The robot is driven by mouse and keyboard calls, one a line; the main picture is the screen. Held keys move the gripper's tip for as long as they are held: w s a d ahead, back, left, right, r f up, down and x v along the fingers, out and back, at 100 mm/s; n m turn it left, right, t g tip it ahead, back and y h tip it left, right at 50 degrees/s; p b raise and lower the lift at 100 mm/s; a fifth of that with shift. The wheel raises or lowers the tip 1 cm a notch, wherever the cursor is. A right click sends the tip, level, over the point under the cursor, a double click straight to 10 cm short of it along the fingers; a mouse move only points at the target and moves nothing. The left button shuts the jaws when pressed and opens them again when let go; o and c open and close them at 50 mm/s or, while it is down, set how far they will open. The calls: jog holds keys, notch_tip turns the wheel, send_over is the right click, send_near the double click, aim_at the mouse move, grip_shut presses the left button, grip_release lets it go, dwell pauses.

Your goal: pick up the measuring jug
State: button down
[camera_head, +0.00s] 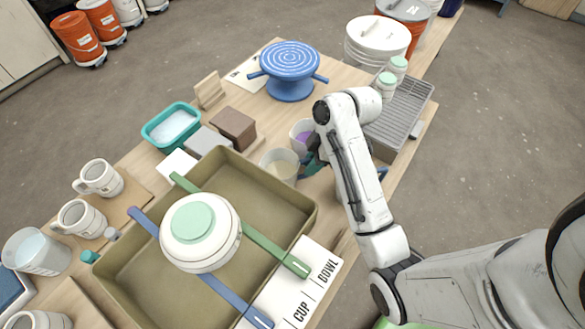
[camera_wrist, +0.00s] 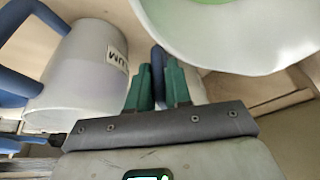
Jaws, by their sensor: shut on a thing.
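A pale measuring jug (camera_head: 279,163) with cream contents stands at the right corner of the olive tray. A similar pale jug (camera_head: 302,132) with purple contents stands just behind it. My gripper (camera_head: 310,166) is at the right side of the cream-filled jug, partly hidden by my arm. In the wrist view, my gripper's green fingers (camera_wrist: 158,90) are shut on a narrow dark blue handle (camera_wrist: 158,68), beside a white vessel (camera_wrist: 225,50) with pale green inside. A grey labelled jug (camera_wrist: 85,70) with a blue handle is at the left. The handle's join is hidden.
A blue turntable (camera_head: 290,90), teal tub (camera_head: 150,134), brown block (camera_head: 233,125) and grey rack (camera_head: 405,112) crowd the table. Mugs (camera_head: 98,179) stand at left.

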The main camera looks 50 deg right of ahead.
jog(key=shift+r, duration=0.25)
jog(key=shift+r, duration=1.35)
notch_tip(320, 180, up, 7)
jog(key=p, duration=0.7)
jog(key=shift+f, duration=0.1)
dwell(0.8)
